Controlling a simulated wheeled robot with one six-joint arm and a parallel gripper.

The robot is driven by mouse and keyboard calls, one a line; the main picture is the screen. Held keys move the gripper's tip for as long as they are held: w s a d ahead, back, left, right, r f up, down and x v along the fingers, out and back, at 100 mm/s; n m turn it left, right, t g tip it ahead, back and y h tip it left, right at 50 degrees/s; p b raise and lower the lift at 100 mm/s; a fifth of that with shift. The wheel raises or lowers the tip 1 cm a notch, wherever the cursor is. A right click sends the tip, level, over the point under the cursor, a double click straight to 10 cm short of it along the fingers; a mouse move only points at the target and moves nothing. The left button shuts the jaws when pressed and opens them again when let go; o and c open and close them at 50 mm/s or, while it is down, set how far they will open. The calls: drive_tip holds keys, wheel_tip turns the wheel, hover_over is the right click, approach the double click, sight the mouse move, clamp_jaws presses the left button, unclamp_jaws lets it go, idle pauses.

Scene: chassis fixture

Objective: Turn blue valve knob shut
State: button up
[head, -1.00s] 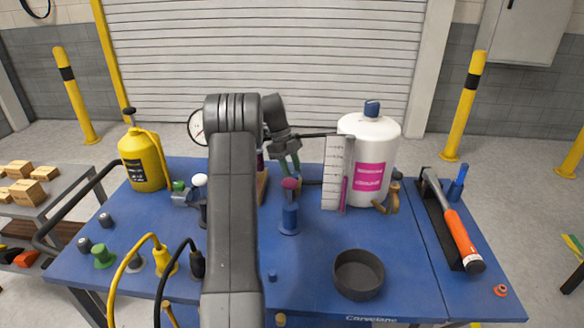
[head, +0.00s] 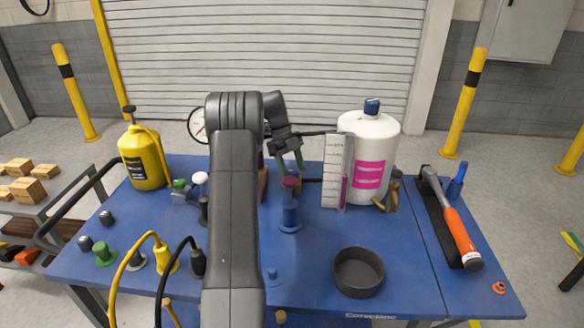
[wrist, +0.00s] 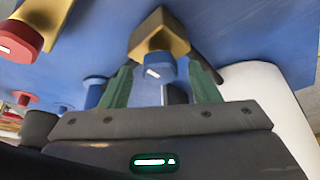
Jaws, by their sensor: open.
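The blue knob (wrist: 158,68) with a white mark sits on a gold valve body (wrist: 158,36) in the wrist view. My gripper (wrist: 162,72) is open, with one green finger on each side of the blue knob. I cannot tell whether either finger touches it. In the head view my gripper (head: 290,162) points down over the middle back of the blue bench, just above a dark red knob (head: 290,182) on a blue post. I cannot make out the blue valve knob in the head view.
A white tank (head: 372,130) with a pink label and a scale panel (head: 333,185) stand close right of my gripper. A dark round bowl (head: 358,272) is in front. A red knob (wrist: 15,45) shows left in the wrist view. A hammer (head: 458,235) lies far right.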

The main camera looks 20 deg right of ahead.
drive_tip(key=p+v, duration=0.2)
drive_tip(key=v, duration=1.1)
drive_tip(key=shift+w+r, duration=0.2)
drive_tip(key=shift+r, duration=0.15)
drive_tip(key=shift+a+f, duration=0.1)
drive_tip(key=b+x, duration=0.2)
drive_tip(key=x, duration=1.1)
drive_tip(key=shift+s+f, duration=0.2)
drive_tip(key=shift+f, duration=0.1)
drive_tip(key=shift+r, duration=0.1)
